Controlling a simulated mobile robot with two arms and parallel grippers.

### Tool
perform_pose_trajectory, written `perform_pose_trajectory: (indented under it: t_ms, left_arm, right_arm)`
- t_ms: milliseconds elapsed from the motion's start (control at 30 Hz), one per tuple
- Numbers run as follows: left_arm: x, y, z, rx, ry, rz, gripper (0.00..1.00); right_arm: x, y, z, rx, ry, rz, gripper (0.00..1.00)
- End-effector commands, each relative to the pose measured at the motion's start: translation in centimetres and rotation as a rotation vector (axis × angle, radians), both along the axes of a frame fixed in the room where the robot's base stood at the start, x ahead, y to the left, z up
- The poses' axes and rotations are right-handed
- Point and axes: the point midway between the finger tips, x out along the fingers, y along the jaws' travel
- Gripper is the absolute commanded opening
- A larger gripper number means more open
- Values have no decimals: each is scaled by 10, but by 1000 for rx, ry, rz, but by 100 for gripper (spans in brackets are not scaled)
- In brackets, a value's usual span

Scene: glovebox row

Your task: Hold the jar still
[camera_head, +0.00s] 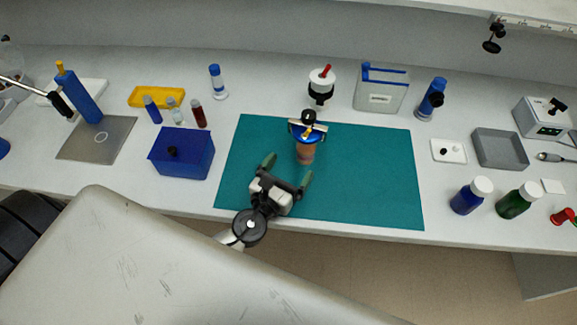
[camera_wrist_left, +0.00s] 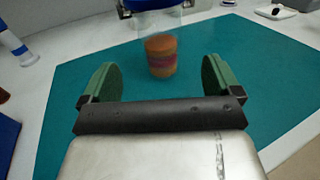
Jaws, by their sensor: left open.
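The jar (camera_head: 305,153) stands upright on the teal mat (camera_head: 375,185), with brownish layered contents and a blue top carrying a dark knob and a pale crossbar. In the left wrist view the jar (camera_wrist_left: 161,55) is clear-walled with orange and reddish bands, and its top is cut off by the frame. My left gripper (camera_head: 288,169) is open, in front of the jar on the near side. Its green-padded fingers (camera_wrist_left: 160,80) are spread to either side of the jar's line, with the jar beyond the fingertips and apart from them. My right gripper is not in view.
A blue box (camera_head: 181,153) stands left of the mat. A white and black container with a red top (camera_head: 321,87) and a clear bin (camera_head: 381,90) stand behind it. Blue (camera_head: 471,196) and green (camera_head: 517,201) bottles stand to the right. The mat around the jar is clear.

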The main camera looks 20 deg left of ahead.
Motion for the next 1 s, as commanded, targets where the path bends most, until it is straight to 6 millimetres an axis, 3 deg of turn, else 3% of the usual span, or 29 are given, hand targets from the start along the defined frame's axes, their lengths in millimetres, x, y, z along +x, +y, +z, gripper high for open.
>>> perform_pose_trajectory:
  t_ms: [100, 200, 500, 900, 1000]
  left_arm:
    - [24, -3, 4, -1, -4, 1, 92]
    - [42, -5, 4, -3, -4, 2, 92]
    - [82, -10, 2, -4, -2, 2, 92]
    - [89, -11, 1, -5, 0, 2, 92]
    - [89, -10, 1, -5, 0, 2, 79]
  right_arm:
    - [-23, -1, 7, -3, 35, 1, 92]
    - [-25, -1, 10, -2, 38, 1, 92]
    - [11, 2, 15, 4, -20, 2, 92]
    - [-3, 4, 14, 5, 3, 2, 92]
    - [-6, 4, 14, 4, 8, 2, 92]
